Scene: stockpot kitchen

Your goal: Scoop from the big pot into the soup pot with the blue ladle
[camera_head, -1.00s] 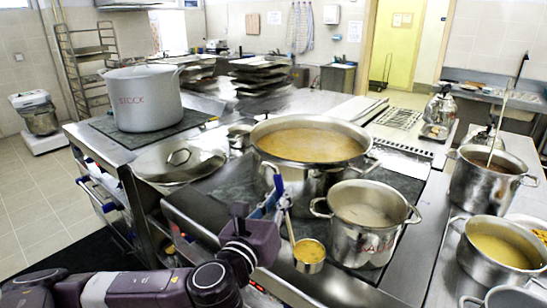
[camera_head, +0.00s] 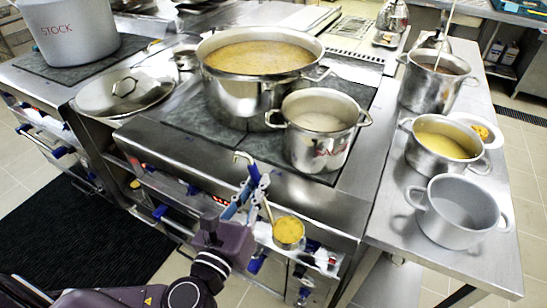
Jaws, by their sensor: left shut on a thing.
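My left gripper (camera_head: 246,203) is shut on the blue ladle, which hangs in front of the stove edge. Its hooked blue handle end (camera_head: 242,157) sticks up, and its bowl (camera_head: 289,232) holds yellow soup, roughly level. The big pot (camera_head: 230,97) stands on the stove, with yellow-brown soup in it. A smaller steel pot (camera_head: 303,149) with red lettering, too blurred to read, stands at its front right with pale contents. On the right counter are a pot of yellow soup (camera_head: 440,145) and an empty-looking grey pot (camera_head: 455,215). My right gripper is out of view.
A tall pot (camera_head: 427,90) with dark contents and a long handle stands on the right counter (camera_head: 385,230). A plate of orange food (camera_head: 482,132) is beside it. A lid (camera_head: 125,95) lies left of the big pot. The STOCK pot (camera_head: 65,30) stands at upper left.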

